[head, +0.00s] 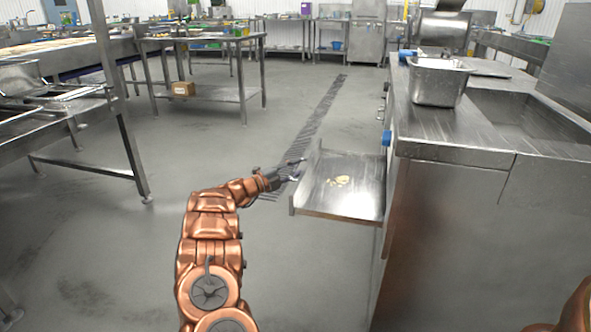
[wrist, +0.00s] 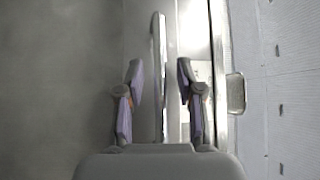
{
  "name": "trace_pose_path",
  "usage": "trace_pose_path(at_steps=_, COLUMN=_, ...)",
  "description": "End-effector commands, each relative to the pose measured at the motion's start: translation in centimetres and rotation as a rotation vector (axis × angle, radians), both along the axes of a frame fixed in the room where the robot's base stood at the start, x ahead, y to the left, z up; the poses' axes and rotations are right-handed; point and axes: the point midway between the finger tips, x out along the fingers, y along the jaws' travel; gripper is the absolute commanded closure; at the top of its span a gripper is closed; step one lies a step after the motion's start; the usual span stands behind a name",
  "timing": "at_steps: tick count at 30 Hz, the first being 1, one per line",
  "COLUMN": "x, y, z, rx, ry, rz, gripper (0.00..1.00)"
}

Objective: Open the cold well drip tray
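The cold well drip tray (head: 352,172), a shallow metal tray with a pale yellow spill on it, sticks out from the left side of the steel counter. Its upright front panel (head: 305,178) faces left. My gripper (head: 296,170) is at this panel. In the wrist view my gripper (wrist: 160,70) is open, with the panel (wrist: 158,60) upright between its two fingers. A gap shows on both sides of the panel, so the fingers look apart from it. The tray's inner floor (wrist: 194,35) shows beyond the right finger.
The steel counter (head: 455,152) with a metal pan (head: 437,82) and a sunken well (head: 525,115) stands at right. A table (head: 200,92) with a cardboard box (head: 183,88) stands behind. Open floor lies left of the tray, with a drain grate (head: 320,115).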

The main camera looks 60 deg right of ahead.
Motion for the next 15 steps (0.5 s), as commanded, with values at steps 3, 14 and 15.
trace_pose_path(at_steps=3, x=0.0, y=0.0, z=0.0, rx=0.000, ry=0.000, rz=-0.001, gripper=0.63)
trace_pose_path(at_steps=14, x=1.1, y=1.8, z=-0.2, rx=-0.001, ry=0.000, rz=0.002, gripper=0.63)
trace_pose_path(at_steps=15, x=1.4, y=2.4, z=-0.3, rx=-0.001, ry=0.000, rz=0.003, gripper=0.63)
